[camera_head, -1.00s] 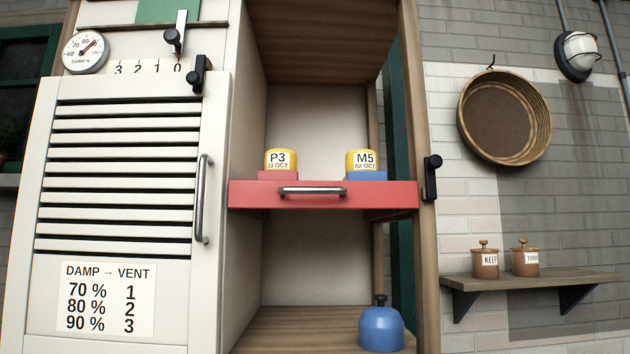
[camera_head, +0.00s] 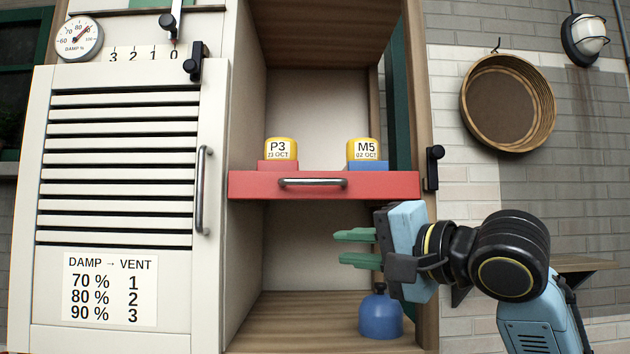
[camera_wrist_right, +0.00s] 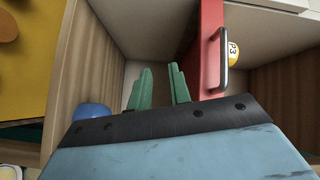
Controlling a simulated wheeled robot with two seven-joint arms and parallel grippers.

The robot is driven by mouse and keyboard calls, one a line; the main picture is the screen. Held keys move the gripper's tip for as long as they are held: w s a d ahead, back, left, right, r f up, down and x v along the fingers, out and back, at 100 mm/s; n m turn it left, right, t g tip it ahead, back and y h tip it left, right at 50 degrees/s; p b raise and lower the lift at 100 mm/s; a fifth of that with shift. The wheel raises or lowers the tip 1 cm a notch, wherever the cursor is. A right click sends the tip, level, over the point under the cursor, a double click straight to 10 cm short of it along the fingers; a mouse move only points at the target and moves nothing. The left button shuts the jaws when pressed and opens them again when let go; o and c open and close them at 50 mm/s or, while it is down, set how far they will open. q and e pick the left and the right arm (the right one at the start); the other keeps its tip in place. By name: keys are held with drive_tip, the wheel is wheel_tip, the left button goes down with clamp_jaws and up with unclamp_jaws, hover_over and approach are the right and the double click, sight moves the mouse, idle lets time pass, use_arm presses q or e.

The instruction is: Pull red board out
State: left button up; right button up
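The red board (camera_head: 243,185) lies across the middle of the open shelf, with a metal bar handle (camera_head: 312,183) on its front edge. A yellow P3 cup (camera_head: 281,149) on a red block and a yellow M5 cup (camera_head: 363,149) on a blue block stand on it. My right gripper (camera_head: 352,248) is open and empty, below the board's right half and apart from it. In the right wrist view the red board (camera_wrist_right: 207,50) and handle (camera_wrist_right: 223,60) show to the right of the open green fingers (camera_wrist_right: 158,85). My left gripper is not in view.
A blue weight (camera_head: 380,318) stands on the shelf's bottom, just below my right gripper. The wooden side post (camera_head: 418,120) with a black latch (camera_head: 432,167) is at the right. A louvred door (camera_head: 125,170) is at the left. The lower compartment's left half is clear.

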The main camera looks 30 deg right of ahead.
drive_tip(key=m+t, duration=0.1)
drive_tip(key=m, duration=0.1)
approach(319, 182)
drive_tip(key=s+f, duration=0.1)
drive_tip(key=s, duration=0.1)
drive_tip(key=shift+y, duration=0.3)
drive_tip(key=p+x, duration=0.1)
drive_tip(key=x, duration=0.2)
drive_tip(key=p+x, duration=0.1)
drive_tip(key=x, duration=0.3)
drive_tip(key=r+p+x, duration=0.1)
drive_tip(key=p+x, duration=0.1)
drive_tip(key=x, duration=0.2)
drive_tip(key=shift+w+d, duration=0.2)
drive_tip(key=shift+d, duration=0.15)
drive_tip(key=shift+w+a+t, duration=0.2)
drive_tip(key=shift+w+t, duration=0.1)
drive_tip(key=shift+w, duration=0.45)
drive_tip(key=shift+c, duration=0.2)
clamp_jaws()
